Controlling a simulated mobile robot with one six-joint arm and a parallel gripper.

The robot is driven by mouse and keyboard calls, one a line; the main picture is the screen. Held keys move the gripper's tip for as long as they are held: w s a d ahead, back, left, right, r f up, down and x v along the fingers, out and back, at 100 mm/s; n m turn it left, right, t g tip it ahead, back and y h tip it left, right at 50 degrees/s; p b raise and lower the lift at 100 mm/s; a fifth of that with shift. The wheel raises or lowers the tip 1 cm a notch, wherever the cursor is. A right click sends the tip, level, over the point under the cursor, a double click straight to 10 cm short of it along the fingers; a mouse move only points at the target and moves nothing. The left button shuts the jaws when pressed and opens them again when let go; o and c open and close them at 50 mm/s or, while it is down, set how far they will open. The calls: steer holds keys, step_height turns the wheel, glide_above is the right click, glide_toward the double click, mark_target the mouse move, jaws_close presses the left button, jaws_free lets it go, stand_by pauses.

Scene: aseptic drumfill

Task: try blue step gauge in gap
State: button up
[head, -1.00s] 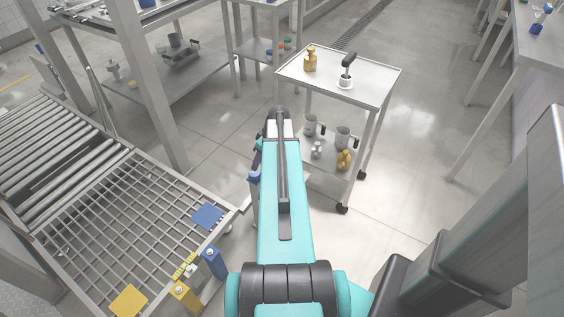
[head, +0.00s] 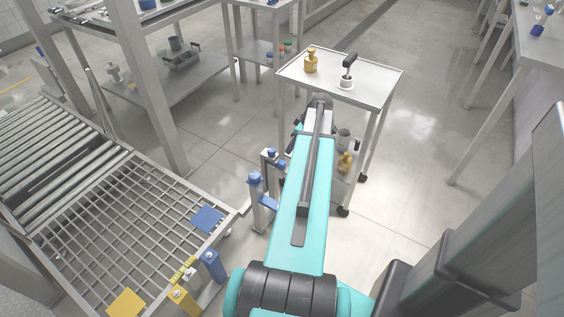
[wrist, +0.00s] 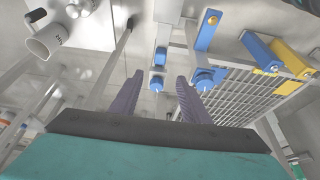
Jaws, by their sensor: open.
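My gripper shows in the wrist view (wrist: 158,92), with two dark purple fingers apart and nothing seen between them. In the head view it is hidden behind my arm. A blue block (head: 213,265) with a pale button on top stands at the grid's right edge, likely the blue step gauge; a similar yellow block (head: 183,297) is beside it. Two grey posts with blue caps, one nearer (head: 256,182) and one farther (head: 270,156), stand beside the grid with a space between them.
The grid table (head: 130,225) lies at left, with a blue plate (head: 208,217) and a yellow plate (head: 127,302) on it. A white cart (head: 375,88) with a yellow bottle (head: 310,62) and a black-handled tool (head: 348,68) stands beyond my arm. The floor at right is open.

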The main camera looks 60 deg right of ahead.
mark_target(282, 162)
steer(key=x, duration=1.3)
steer(key=shift+f+b, duration=0.35)
steer(key=shift+b, duration=0.05)
steer(key=shift+c, duration=0.2)
jaws_close()
